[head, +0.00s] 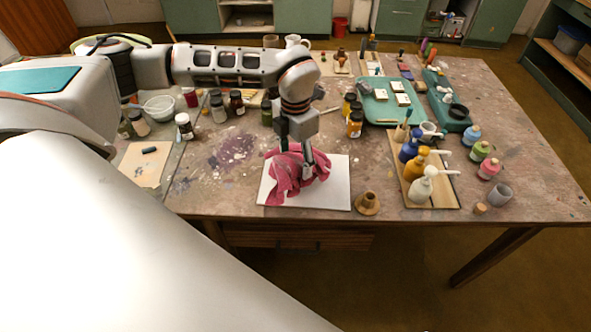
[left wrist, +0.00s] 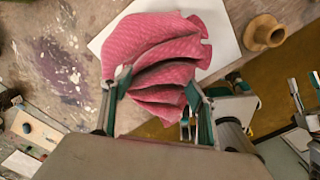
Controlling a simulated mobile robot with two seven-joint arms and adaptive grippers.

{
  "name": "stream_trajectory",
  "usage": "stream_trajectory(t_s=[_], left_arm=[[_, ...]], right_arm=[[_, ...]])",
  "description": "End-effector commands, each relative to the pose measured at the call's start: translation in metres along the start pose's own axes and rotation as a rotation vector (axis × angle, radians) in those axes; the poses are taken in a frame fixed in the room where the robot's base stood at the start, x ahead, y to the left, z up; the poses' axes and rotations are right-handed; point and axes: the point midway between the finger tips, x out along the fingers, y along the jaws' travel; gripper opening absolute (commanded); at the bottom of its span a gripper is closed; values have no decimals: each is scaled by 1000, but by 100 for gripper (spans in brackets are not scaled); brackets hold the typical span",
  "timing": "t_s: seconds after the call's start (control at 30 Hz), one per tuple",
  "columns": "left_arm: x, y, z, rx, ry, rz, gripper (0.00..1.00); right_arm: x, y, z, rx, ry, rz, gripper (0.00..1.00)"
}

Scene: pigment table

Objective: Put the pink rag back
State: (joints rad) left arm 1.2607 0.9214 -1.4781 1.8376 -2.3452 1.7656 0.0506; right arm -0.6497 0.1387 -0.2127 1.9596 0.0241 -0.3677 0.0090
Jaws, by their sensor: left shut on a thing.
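The pink rag (head: 285,176) lies bunched over the left and middle of a white sheet (head: 335,190) near the table's front edge. My left gripper (head: 307,170) comes down on the rag from above. In the left wrist view, the left gripper (left wrist: 160,112) has its fingers on either side of gathered folds of the rag (left wrist: 160,45) and is shut on them. The folds fan out beyond the fingers over the white sheet (left wrist: 222,40). I do not see my right gripper in the head view; part of a gripper shows at the right edge of the left wrist view (left wrist: 297,95).
A wooden board (head: 440,195) with pump bottles is farther right. Jars (head: 354,122) and a teal tray (head: 385,112) stand behind. The paint-stained table left of the sheet is clear.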

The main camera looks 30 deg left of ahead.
Motion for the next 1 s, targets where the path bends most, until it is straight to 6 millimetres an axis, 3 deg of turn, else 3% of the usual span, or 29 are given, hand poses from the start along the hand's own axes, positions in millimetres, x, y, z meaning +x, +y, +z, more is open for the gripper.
stream_trajectory(t_s=[0.4,0.77,0.8,0.87,1.0], left_arm=[[44,-1,-1,0,2,-1,38],[47,0,0,0,1,0,38],[48,0,0,0,1,0,61],[47,0,0,1,1,0,75],[47,0,0,1,1,0,75]], right_arm=[[0,1,-1,-1,3,1,40],[1,1,0,-1,3,1,40],[1,1,0,-1,3,1,40],[1,1,0,-1,4,1,40],[1,1,0,-1,3,1,40]])
